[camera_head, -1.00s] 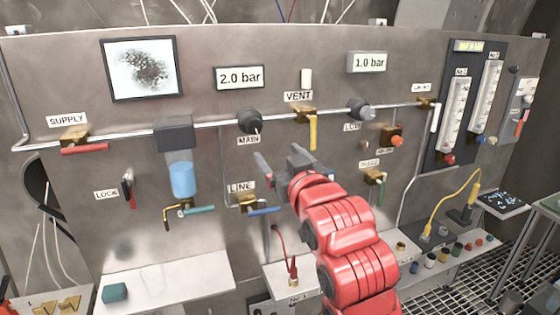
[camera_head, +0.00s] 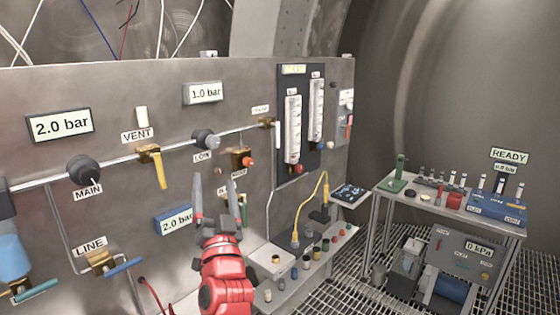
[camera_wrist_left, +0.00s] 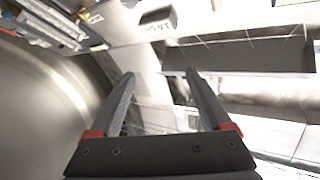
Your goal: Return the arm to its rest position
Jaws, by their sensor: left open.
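My left arm is red and comes up from the bottom of the head view. Its left gripper (camera_head: 216,208) is open, with two grey fingers pointing up in front of the panel, below the LOW regulator (camera_head: 205,140). In the left wrist view the left gripper (camera_wrist_left: 158,100) shows both fingers spread wide with nothing between them. The fingers overlap a small valve area on the panel in the head view; I cannot tell the distance. My right gripper is not in view.
The steel panel (camera_head: 110,215) carries the MAIN regulator (camera_head: 84,170), the yellow VENT lever (camera_head: 159,170) and flow tubes (camera_head: 293,128). A shelf (camera_head: 275,297) with several small coloured caps lies below. A metal table (camera_head: 440,212) with equipment stands at right, over grating floor.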

